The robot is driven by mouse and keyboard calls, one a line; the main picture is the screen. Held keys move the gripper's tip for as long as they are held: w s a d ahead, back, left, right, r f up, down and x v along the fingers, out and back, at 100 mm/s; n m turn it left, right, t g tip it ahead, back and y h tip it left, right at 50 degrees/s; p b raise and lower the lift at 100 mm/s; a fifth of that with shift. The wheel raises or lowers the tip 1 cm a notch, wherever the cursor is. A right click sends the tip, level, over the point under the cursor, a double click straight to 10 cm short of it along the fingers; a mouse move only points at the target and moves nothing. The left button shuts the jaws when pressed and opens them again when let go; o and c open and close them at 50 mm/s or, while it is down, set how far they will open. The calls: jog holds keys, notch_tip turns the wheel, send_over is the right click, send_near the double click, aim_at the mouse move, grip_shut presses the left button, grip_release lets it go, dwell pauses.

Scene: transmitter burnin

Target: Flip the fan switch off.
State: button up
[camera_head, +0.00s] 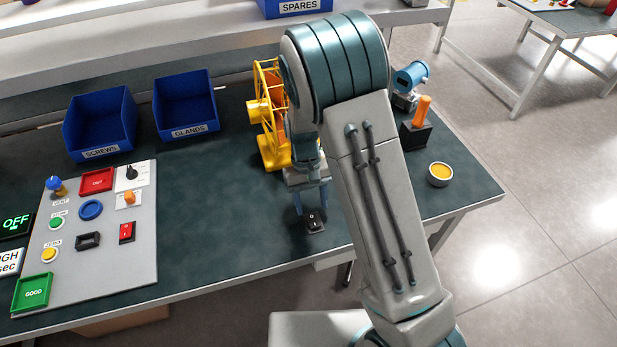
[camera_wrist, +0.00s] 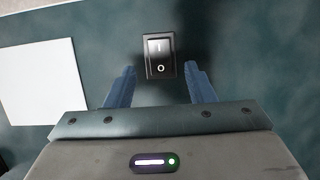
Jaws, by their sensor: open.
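A small black rocker switch (camera_head: 315,221) sits on the dark green bench near its front edge, in front of the yellow fan (camera_head: 270,115). It also shows in the wrist view (camera_wrist: 160,56), with a white I on the upper half and a white O on the lower half. The upper half looks greyer; I cannot tell surely which half is pressed in. My gripper (camera_head: 311,200) is open and empty above the switch. In the wrist view its blue fingers (camera_wrist: 160,72) stand on either side of the switch, apart from it. My arm hides part of the fan.
A grey control panel (camera_head: 100,265) with buttons and a red rocker (camera_head: 127,232) lies left. Blue bins (camera_head: 101,125) stand behind. An orange-handled black block (camera_head: 416,138) and a yellow-topped round tin (camera_head: 440,174) are at right. Bench around the switch is clear.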

jog(key=v, duration=0.9)
jog(key=shift+w+r, duration=0.15)
jog(key=shift+r, duration=0.25)
jog(key=s+d+r+m+t, duration=0.1)
jog(key=s+d+r+t, duration=0.2)
jog(key=s+d+r, duration=0.3)
jog(key=s+d+r+m+t+y, duration=0.1)
jog(key=s+d+r+m+t, duration=0.1)
jog(key=s+d+r, duration=0.4)
jog(key=shift+s+d+t, duration=0.75)
jog(key=shift+s+t, duration=0.05)
jog(key=shift+s, duration=2.1)
